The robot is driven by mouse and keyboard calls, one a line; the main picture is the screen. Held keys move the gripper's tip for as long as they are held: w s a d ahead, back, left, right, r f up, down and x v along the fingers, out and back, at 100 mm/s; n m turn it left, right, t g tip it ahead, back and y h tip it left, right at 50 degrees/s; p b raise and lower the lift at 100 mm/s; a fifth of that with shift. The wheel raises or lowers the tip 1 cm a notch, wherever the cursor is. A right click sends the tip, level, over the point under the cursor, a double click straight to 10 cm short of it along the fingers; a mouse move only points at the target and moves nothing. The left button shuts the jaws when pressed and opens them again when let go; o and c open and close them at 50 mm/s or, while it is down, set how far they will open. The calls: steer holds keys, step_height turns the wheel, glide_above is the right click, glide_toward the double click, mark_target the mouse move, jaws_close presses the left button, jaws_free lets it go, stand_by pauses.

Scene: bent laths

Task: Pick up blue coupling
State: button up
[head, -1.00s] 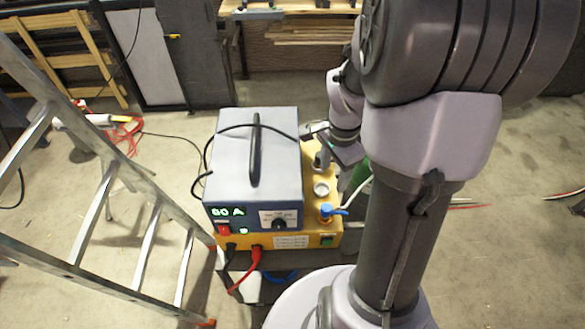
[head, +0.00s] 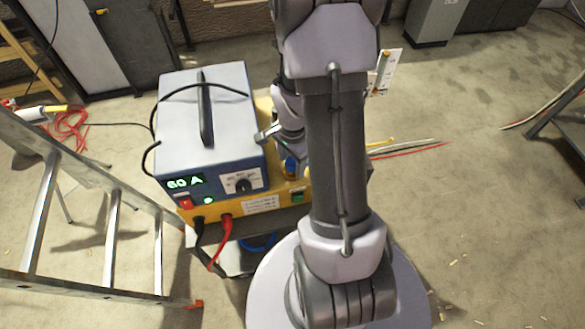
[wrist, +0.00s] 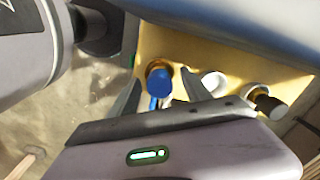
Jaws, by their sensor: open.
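The blue coupling (wrist: 159,84) stands on the yellow top face of a box in the wrist view, with a brass ring at its top and a blue hose or lever at its lower side. My gripper (wrist: 161,77) is open, with one dark finger on each side of the coupling. I cannot tell whether either finger touches it. In the head view the coupling (head: 291,166) shows only in part beside my arm, which hides most of the gripper.
A blue-grey welding unit (head: 225,105) reading 60 A stands on the yellow box (head: 262,205), close beside the coupling. A white round fitting (wrist: 214,84) and a dark brass-collared fitting (wrist: 268,104) are to the right. A ladder (head: 110,240) stands at left; red and black cables hang in front.

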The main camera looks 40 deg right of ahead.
jaws_close()
steer(key=shift+r, duration=0.1)
